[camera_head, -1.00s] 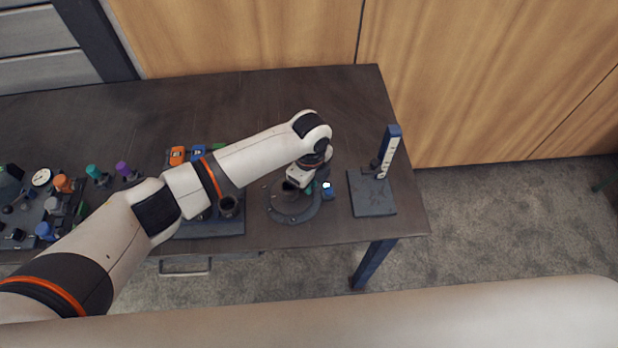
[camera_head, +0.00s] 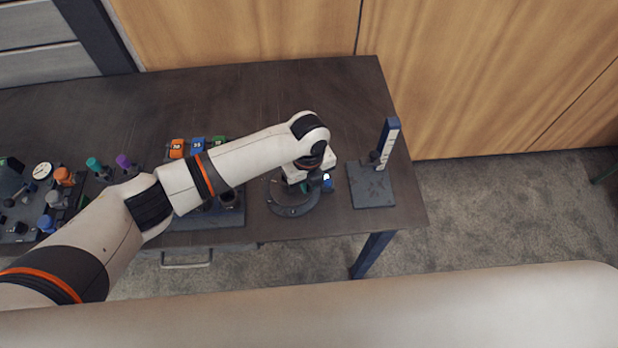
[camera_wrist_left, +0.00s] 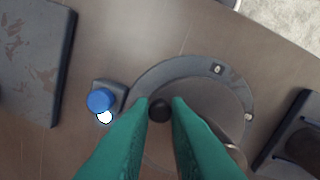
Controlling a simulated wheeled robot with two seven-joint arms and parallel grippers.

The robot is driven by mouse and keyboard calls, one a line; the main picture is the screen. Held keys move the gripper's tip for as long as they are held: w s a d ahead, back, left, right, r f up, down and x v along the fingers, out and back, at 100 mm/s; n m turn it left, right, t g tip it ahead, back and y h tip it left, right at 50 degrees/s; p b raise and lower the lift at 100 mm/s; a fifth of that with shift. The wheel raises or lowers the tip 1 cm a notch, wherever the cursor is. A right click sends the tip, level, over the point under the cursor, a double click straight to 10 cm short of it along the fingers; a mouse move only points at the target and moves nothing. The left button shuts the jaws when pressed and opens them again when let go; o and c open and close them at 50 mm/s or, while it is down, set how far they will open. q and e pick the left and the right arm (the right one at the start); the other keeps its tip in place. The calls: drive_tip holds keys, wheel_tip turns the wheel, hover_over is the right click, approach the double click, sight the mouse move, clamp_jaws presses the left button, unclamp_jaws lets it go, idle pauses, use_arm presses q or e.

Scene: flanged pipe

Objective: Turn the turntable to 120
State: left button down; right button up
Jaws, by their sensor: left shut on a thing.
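The turntable (camera_head: 292,208) is a dark grey round disc near the table's front edge. It also shows in the left wrist view, with a dark scale ring (camera_wrist_left: 190,70) around a paler disc and a small black knob (camera_wrist_left: 159,110). My left gripper (camera_head: 308,186) reaches down over the turntable. In the wrist view its green fingers (camera_wrist_left: 160,104) stand on both sides of the black knob, shut on it. The arm and wrist hide part of the disc in the head view. No scale number is readable. My right gripper is not in view.
A blue button (camera_wrist_left: 100,101) with a white spot stands close beside the turntable. A stand with a flat grey plate (camera_head: 372,190) and blue-and-white upright (camera_head: 389,142) is to the right. A dark holder (camera_head: 228,200) is to the left, and a cluttered panel (camera_head: 42,205) lies farther left.

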use_arm(q)
drive_tip(key=shift+s+r+m, duration=0.1)
drive_tip(key=shift+s+m, duration=0.05)
drive_tip(key=shift+m, duration=0.45)
idle(0.3)
drive_tip(key=c, duration=1.6)
unclamp_jaws()
drive_tip(key=shift+s+a, duration=0.1)
drive_tip(key=shift+c, duration=0.2)
drive_tip(key=shift+r, duration=0.1)
wheel_tip(320, 180, up, 12)
drive_tip(key=b, duration=0.3)
